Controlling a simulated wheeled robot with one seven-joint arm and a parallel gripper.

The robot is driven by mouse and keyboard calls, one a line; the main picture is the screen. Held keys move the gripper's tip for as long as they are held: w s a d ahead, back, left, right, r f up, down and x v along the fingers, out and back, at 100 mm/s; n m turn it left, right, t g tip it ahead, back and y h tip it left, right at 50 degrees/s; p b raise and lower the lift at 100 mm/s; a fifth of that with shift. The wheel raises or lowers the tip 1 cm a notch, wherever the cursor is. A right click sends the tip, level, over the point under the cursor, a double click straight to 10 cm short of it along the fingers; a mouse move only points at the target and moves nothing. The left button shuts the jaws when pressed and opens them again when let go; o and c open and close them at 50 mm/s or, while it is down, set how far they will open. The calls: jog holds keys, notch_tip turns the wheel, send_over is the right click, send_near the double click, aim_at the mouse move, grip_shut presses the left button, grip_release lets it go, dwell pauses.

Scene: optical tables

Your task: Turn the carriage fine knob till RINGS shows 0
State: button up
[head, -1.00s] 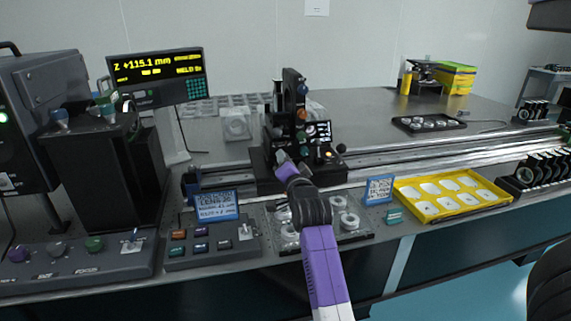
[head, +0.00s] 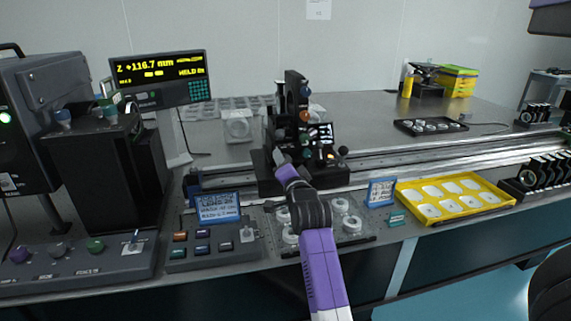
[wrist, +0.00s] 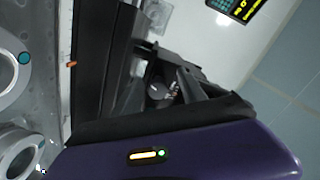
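The dark carriage (head: 332,178) sits on the long rail, with a black upright mount, orange knobs and a small lit screen (head: 321,133) on it. That screen's text is too small to read. The readout box (head: 158,79) at the back left shows Z +116.7 mm; its smaller lines are unclear. My gripper (head: 281,160) is at the carriage's front left side, low down. The fine knob is not distinguishable there; my gripper may hide it. In the wrist view a small dark round part (wrist: 159,91) lies among dark parts, and the finger opening is unclear.
A control box with coloured buttons (head: 213,249) and a blue label card (head: 217,207) stand left of my arm. A yellow tray (head: 508,203) and a small blue card (head: 381,192) are to the right.

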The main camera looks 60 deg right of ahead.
jog(key=v, duration=0.8)
jog(key=shift+b, duration=0.35)
jog(key=s+d+r+g+p, duration=0.25)
jog(key=s+d+p, duration=0.25)
jog(key=p, duration=0.3)
jog(key=w+a+f+n+t+p, duration=0.2)
jog(key=w+a+n+p, duration=0.25)
jog(key=n, duration=0.85)
jog(key=p+x, duration=0.1)
jog(key=x, duration=0.7)
jog(key=shift+p, duration=0.35)
